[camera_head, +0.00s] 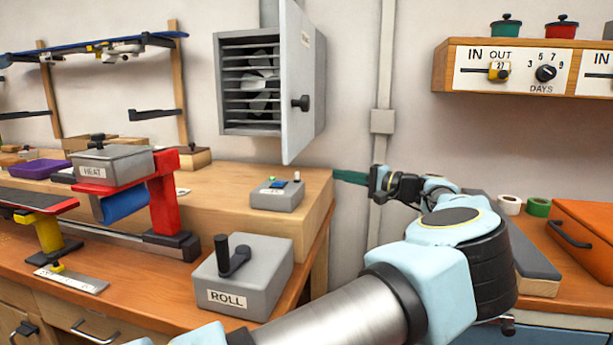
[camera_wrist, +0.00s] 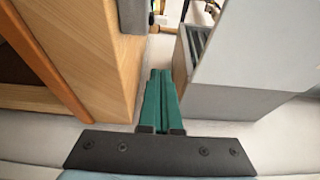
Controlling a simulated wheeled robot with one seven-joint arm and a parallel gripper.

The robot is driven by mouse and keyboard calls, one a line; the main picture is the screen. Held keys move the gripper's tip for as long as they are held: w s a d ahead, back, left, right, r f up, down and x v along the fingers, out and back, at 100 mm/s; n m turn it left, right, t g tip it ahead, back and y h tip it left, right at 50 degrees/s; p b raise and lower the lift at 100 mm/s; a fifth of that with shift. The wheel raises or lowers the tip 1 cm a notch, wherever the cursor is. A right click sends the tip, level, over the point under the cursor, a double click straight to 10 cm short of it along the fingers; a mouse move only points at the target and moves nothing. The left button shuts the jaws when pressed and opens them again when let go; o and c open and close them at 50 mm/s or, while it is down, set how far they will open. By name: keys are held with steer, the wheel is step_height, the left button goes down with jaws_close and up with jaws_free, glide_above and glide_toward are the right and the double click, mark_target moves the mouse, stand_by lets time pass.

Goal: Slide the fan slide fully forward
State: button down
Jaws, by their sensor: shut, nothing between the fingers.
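A small grey control box (camera_head: 276,196) sits on the raised wooden block, with a green button and a small white part on top. Its label is too small to read, so I cannot tell for certain that it carries the fan slide. The fan (camera_head: 262,82) is in a louvred grey wall housing above, its door (camera_head: 300,85) swung open. My gripper (camera_head: 340,175) is right of the control box, beside the block's right end and apart from the box. In the wrist view its green fingers (camera_wrist: 160,76) are together and empty.
The wooden block (camera_head: 318,205) stands close left of my fingers; the open fan door is above them. A grey ROLL box (camera_head: 243,278) with a crank is in front. A wall conduit (camera_head: 384,80) and an orange case (camera_head: 588,235) are to the right.

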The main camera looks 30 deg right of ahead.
mark_target(297, 177)
steer(key=shift+w, duration=0.1)
steer(key=p+x, duration=0.3)
steer(key=x, duration=0.6)
steer(key=shift+w+a+r, duration=0.2)
steer(key=shift+w+a, duration=0.05)
steer(key=shift+w, duration=0.1)
steer(key=shift+s+a+p, duration=0.35)
steer(key=shift+s+a, duration=0.25)
steer(key=shift+s, duration=0.25)
steer(key=shift+s+a+f+p, duration=0.15)
steer(key=shift+s+a+p, duration=0.15)
steer(key=shift+s+a, duration=0.4)
